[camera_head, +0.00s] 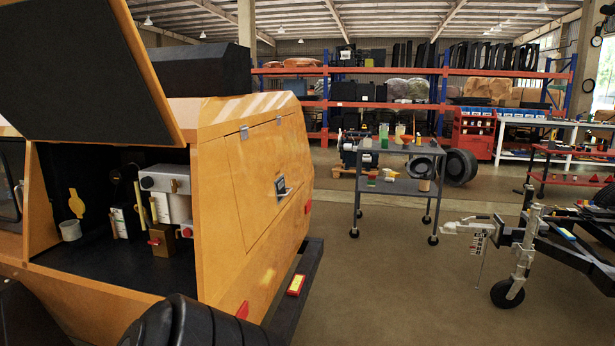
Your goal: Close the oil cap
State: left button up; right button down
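An orange light tower housing (262,165) stands at the left with its dark hatch panel (85,50) raised. Inside the open bay, a flat yellow piece with a round middle (76,203) stands upright above a short pale grey cup-like neck (70,231). It looks like the oil cap, standing open, but it is small and I cannot be sure. Neither of my grippers shows in this view.
To the right in the bay are a white-grey box (168,185), a brass-coloured block (163,243) and thin yellow rods. Dark rounded shapes (195,322) fill the bottom left. A grey cart (395,187) and trailer hitch (515,245) stand right, with open floor between.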

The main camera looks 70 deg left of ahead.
aim_at(76, 205)
jog(key=u, duration=3.7)
jog(key=i, duration=0.65)
